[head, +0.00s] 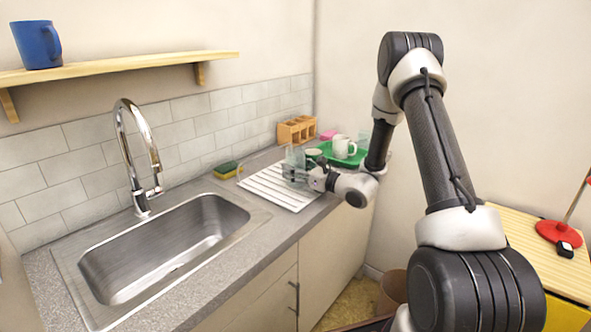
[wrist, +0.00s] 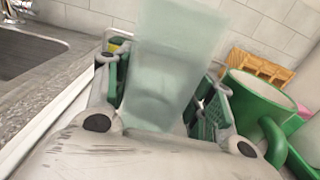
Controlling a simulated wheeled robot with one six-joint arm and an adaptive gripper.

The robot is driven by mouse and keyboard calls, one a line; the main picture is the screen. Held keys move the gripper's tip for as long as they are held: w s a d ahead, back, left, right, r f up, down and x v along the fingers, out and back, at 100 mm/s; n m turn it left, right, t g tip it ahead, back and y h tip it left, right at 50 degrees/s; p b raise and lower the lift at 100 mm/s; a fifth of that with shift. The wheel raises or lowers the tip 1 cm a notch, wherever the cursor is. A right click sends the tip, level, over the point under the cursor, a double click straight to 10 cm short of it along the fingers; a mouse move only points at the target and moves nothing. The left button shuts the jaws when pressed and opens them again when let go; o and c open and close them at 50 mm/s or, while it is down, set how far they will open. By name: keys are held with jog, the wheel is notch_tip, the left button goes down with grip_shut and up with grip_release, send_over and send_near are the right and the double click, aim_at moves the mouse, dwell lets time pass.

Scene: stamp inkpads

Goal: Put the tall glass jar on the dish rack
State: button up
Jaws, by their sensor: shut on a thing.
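The tall glass jar (head: 295,156) is clear, pale greenish and upright in the head view. It fills the middle of the wrist view (wrist: 168,65), between the green-padded fingers. My gripper (head: 298,174) is shut around the jar's lower part, and its fingers also show in the wrist view (wrist: 166,100). The dish rack (head: 268,192) is a flat white slatted rack on the counter, right of the sink. The jar is over the far right part of the rack. My gripper hides the jar's base, so I cannot tell whether it touches the rack.
A green mug (wrist: 262,108) is close to the right finger. A sponge (head: 227,170) lies by the wall. The sink (head: 165,250) is at left. The rack's near part is clear.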

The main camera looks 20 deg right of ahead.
jog(key=shift+f, duration=0.15)
jog(key=o, duration=1.1)
jog(key=shift+c, duration=0.2)
